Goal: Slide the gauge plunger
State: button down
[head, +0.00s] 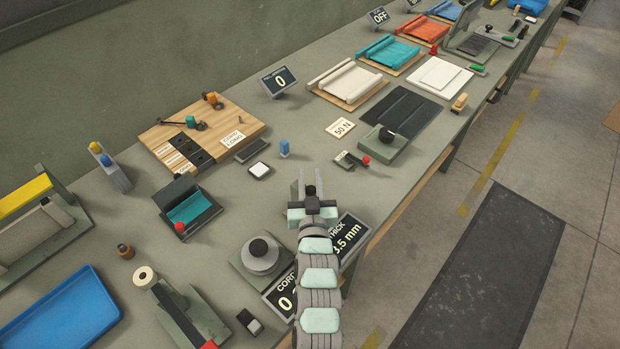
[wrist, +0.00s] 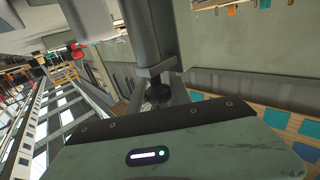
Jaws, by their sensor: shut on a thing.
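My gripper (head: 308,186) is over the bench near its front edge, just behind the thickness display. In the wrist view, a grey upright with a collar (wrist: 156,70), apparently part of the gauge, stands in front of my gripper's body. A dark round knob (wrist: 158,93), apparently the gauge plunger's, sits just below the collar between the fingers, and my gripper is shut on it. Much of the gauge is hidden by my gripper and arm in the head view. The thickness display (head: 345,238) reads 3.5 mm, its left part covered by my arm.
Bare bench lies left of my gripper.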

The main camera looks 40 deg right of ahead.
jog(key=shift+r, duration=0.1)
jog(key=shift+r+p, duration=0.5)
jog(key=shift+r, duration=0.45)
jog(key=c, duration=1.2)
grip_release()
jog(key=shift+o, duration=0.2)
jog(key=v, duration=1)
jog(key=shift+s+a+p, duration=0.25)
jog(key=shift+a+p, duration=0.05)
jog(key=shift+p, duration=0.15)
jog(key=shift+r, duration=0.1)
